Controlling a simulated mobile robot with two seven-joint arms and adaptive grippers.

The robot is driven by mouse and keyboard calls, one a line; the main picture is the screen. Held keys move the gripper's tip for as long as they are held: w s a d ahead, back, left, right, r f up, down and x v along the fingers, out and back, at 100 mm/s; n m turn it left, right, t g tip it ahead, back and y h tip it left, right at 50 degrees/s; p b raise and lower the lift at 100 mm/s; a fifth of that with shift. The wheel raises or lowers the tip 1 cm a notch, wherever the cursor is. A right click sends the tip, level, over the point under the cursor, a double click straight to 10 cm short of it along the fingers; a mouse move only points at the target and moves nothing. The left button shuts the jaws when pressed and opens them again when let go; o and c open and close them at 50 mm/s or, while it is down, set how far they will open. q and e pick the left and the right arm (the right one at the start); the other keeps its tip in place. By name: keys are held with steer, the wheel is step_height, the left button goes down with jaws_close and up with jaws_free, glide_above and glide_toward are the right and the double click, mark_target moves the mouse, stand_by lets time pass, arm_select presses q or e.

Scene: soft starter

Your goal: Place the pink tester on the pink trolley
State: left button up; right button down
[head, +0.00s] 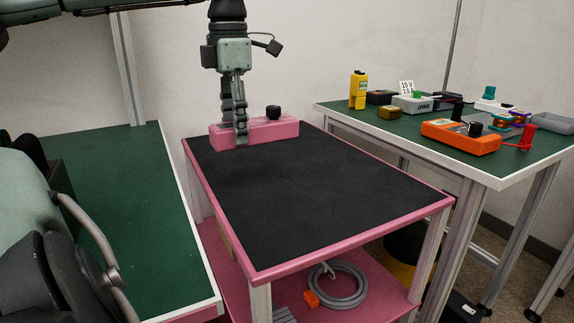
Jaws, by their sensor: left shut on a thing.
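The pink tester (268,130) is a long pink box with a black knob on top. It is at the far left end of the pink trolley (357,240), over its black top; I cannot tell whether it touches the surface. My left gripper (240,138) points down from above and is shut on the tester near its left part. The fingers hide a strip of the tester's front. The trolley has a pink rim and a lower pink shelf. My right gripper is not in view.
A green bench (150,220) stands left of the trolley. Another green bench (345,112) at the right carries an orange tester (460,136), a yellow device (357,90) and several other items. A grey cable coil (340,285) lies on the lower shelf. Most of the black top is clear.

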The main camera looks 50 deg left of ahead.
arm_select(q)
glide_above(286, 190)
step_height(286, 190, down, 6)
steer(key=shift+r, duration=0.1)
step_height(286, 190, down, 3)
steer(key=shift+f, duration=0.5)
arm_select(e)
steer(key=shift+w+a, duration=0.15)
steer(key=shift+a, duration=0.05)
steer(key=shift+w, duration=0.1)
arm_select(q)
steer(key=o, duration=1.4)
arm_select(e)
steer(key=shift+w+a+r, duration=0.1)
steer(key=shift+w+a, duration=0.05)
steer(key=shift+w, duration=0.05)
arm_select(q)
steer(key=shift+o, duration=0.2)
steer(key=shift+r, duration=0.1)
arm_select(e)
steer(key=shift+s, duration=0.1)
